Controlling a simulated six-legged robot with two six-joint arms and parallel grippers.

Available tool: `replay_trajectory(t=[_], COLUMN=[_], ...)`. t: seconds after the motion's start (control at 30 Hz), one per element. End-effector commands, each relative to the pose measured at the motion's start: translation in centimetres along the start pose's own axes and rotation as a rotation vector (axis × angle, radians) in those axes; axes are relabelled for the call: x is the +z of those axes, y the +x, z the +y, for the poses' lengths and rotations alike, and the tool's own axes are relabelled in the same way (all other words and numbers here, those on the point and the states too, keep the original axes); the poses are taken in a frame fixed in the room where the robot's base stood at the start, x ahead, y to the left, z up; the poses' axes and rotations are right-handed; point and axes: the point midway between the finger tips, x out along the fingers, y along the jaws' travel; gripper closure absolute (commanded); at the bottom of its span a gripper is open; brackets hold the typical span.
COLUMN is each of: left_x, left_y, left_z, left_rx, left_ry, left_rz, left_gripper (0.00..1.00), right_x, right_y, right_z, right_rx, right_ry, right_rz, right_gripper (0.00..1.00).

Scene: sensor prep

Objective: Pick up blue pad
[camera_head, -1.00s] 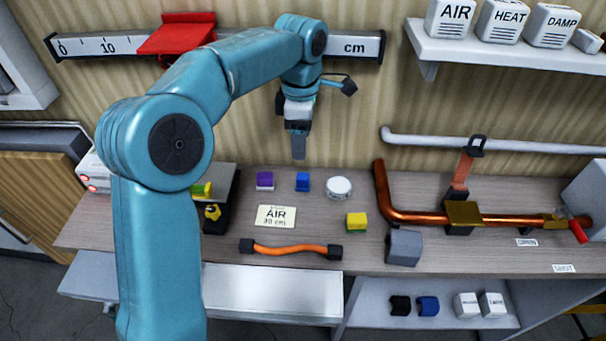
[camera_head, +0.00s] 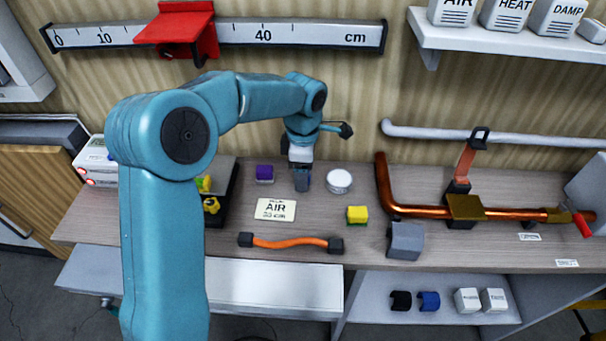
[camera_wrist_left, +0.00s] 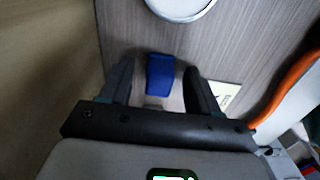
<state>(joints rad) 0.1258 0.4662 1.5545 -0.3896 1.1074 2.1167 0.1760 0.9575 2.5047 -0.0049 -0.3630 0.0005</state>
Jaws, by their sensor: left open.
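The blue pad (camera_wrist_left: 160,75) is a small blue block on the bench top. In the left wrist view it lies between and slightly beyond the two dark fingers of my left gripper (camera_wrist_left: 159,88), with space on both sides. In the head view my left gripper (camera_head: 302,182) is low over the bench and hides nearly all of the pad. The gripper is open, and I see no contact with the pad. My right gripper does not show.
A purple block (camera_head: 264,174) is left of the gripper and a round white tin (camera_head: 339,181) right. An AIR card (camera_head: 275,210), a yellow-green block (camera_head: 357,215) and an orange cable (camera_head: 290,243) lie nearer. A copper pipe (camera_head: 420,212) runs along the right side.

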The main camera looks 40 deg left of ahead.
Motion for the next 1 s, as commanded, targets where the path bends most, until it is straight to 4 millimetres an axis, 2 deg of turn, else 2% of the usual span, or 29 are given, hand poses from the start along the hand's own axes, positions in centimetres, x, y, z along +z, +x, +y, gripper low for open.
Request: replay_trajectory(t=[0.13,0.17,0.3,0.33,0.6,0.77,1.0], left_x=[0.0,0.0,0.0,0.0,0.0,0.1,0.1], left_y=[0.0,0.0,0.0,0.0,-0.1,-0.8,-4.5], left_z=[0.1,0.1,0.1,0.1,0.1,-0.2,-0.2], left_rx=[0.000,0.000,0.000,0.000,0.000,0.003,0.005], left_ry=[0.000,0.000,0.000,0.000,0.000,0.001,0.001], left_rz=[0.000,0.000,0.000,0.000,0.000,-0.001,-0.001], left_gripper=[0.38,0.45,0.90,0.98,0.98,0.98,0.98], right_x=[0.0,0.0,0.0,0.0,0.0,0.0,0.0], right_y=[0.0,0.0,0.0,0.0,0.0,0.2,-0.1], right_z=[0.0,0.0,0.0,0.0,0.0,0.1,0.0], right_rx=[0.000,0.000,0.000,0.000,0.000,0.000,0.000], right_ry=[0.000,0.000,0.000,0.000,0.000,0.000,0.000], right_rz=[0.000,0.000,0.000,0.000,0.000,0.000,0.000], right_gripper=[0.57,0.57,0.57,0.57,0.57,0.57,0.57])
